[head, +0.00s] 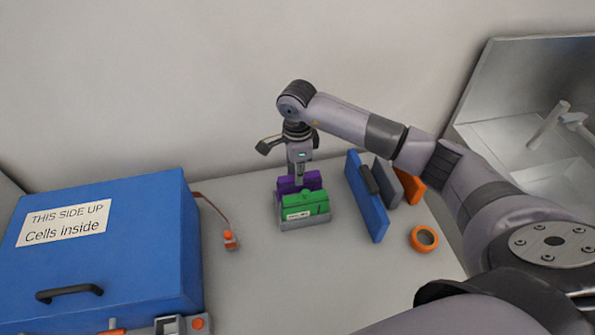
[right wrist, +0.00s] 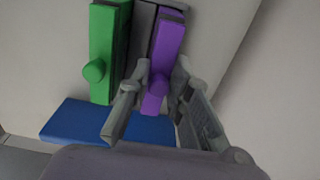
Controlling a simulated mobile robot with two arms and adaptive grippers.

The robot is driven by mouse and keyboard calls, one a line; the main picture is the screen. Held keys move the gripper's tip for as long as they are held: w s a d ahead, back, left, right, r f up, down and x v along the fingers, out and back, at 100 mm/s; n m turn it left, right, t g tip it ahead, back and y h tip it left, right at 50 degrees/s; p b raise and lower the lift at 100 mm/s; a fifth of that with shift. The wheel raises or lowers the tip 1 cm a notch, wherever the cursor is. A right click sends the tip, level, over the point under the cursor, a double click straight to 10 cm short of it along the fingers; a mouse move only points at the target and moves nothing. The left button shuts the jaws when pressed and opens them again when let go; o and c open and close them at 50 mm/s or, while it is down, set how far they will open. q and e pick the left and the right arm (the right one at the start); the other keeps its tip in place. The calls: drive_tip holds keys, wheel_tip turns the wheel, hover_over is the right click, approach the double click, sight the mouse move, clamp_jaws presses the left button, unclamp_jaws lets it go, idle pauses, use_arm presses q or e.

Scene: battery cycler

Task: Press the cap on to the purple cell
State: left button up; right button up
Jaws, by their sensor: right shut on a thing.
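My right gripper (head: 299,180) points down at the back of a small grey holder (head: 306,222). Its fingers (right wrist: 155,95) are shut on a purple cap with a round knob (right wrist: 158,83). The purple cell (head: 313,180) stands in the back slot of the holder, partly hidden by the gripper and the green cell. The cap is at the top of the purple cell; I cannot tell whether it is fully seated. The green cell (head: 308,204) stands in front, and its knob also shows in the right wrist view (right wrist: 93,71). My left gripper is not in view.
A blue panel (head: 366,203) stands just right of the holder, with grey and orange panels behind it. An orange tape ring (head: 424,239) lies near the right edge. A large blue box (head: 130,240) fills the left. The table in front of the holder is clear.

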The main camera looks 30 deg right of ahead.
drive_tip(key=o, duration=0.9)
drive_tip(key=shift+o, duration=0.5)
drive_tip(key=o, duration=0.4)
drive_tip(key=shift+r+p, duration=1.85)
drive_tip(key=shift+r, duration=1.7)
clamp_jaws()
